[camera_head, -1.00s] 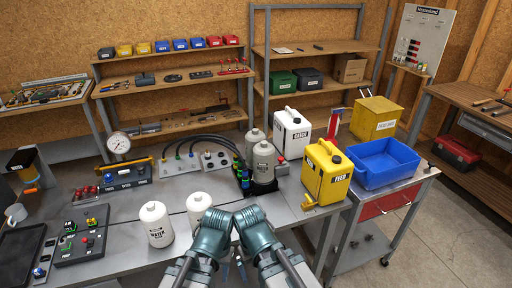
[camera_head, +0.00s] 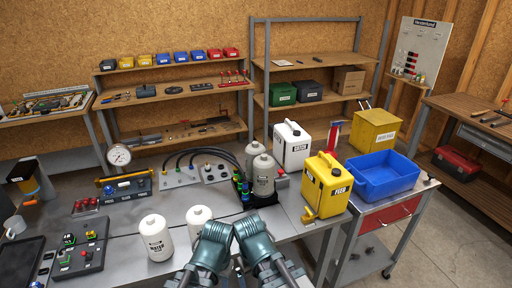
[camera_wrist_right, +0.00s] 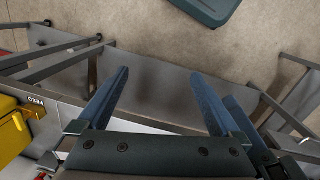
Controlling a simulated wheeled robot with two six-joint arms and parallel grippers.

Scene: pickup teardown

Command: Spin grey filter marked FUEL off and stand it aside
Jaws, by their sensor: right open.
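Two grey filters stand upright side by side at the table's back middle in the head view. The nearer one (camera_head: 264,176) hides part of the farther one (camera_head: 252,149); no FUEL marking is readable on either. A white filter labelled WATER (camera_head: 156,239) stands at the front, beside another white canister (camera_head: 198,217) partly hidden by my arm. In the right wrist view my right gripper (camera_wrist_right: 148,76) is open and empty, pointing down over the floor. My left gripper's jaws cannot be made out clearly; both forearms hang at the table's front edge, apart from the filters.
A yellow FEED jug (camera_head: 327,187) and a white jug (camera_head: 292,146) stand right of the grey filters. A blue bin (camera_head: 384,172) sits on the cart. Hoses and a gauge (camera_head: 119,155) lie left. Some bare tabletop (camera_head: 185,193) shows behind the white canisters.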

